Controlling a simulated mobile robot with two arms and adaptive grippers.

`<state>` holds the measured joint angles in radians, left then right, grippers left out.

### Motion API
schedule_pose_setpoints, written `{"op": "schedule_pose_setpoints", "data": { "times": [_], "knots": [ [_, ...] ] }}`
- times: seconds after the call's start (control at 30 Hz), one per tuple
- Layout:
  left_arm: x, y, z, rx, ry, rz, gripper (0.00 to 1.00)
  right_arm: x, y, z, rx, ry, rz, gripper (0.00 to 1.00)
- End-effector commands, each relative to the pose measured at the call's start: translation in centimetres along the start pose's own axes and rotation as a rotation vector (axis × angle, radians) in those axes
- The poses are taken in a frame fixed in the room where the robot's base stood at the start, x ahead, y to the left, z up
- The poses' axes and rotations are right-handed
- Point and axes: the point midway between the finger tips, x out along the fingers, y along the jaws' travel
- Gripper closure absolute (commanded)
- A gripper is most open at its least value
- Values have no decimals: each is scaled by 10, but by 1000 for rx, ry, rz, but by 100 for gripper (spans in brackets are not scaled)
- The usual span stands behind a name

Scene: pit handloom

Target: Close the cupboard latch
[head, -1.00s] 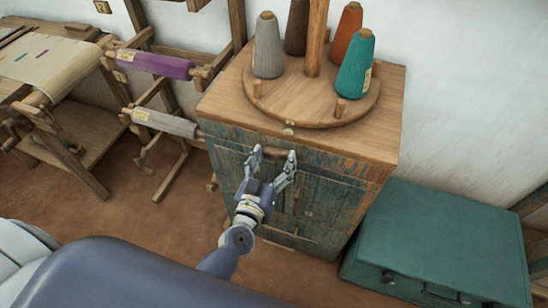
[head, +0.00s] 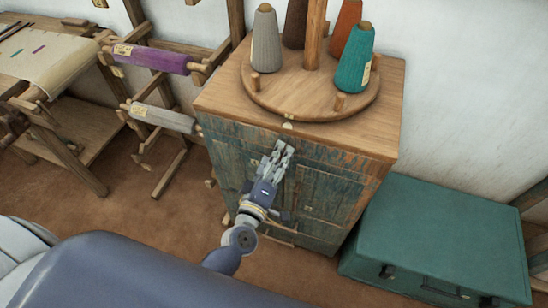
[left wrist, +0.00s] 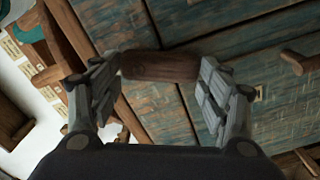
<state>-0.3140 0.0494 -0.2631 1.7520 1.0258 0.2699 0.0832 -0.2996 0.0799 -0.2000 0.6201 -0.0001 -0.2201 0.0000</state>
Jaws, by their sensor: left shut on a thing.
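The cupboard (head: 330,200) has worn blue-green doors and a wooden top, and stands in the middle of the head view. My left gripper (head: 284,150) is at the upper part of its front. In the left wrist view, its two fingers (left wrist: 160,85) are shut on the cupboard latch (left wrist: 160,66), a short brown wooden bar, one finger at each end. The latch is mostly hidden behind the fingers in the head view. I cannot tell its exact angle to the doors. My right gripper is not in view.
A round wooden stand (head: 310,95) with several yarn cones sits on the cupboard top. A green trunk (head: 440,235) stands close on the right. A wooden frame with purple (head: 150,58) and grey (head: 160,118) rolls is on the left. Brown floor is clear in front.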

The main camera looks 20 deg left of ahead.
Motion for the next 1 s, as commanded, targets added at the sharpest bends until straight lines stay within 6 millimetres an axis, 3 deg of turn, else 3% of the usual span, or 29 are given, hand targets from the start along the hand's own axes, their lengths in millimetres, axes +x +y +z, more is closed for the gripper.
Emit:
{"op": "schedule_pose_setpoints", "data": {
  "times": [0.5,1.0],
  "knots": [
    [1,-1,7,-372,5,3,54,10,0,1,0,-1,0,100],
    [1,0,8,-461,5,2,54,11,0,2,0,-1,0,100]
  ]
}}
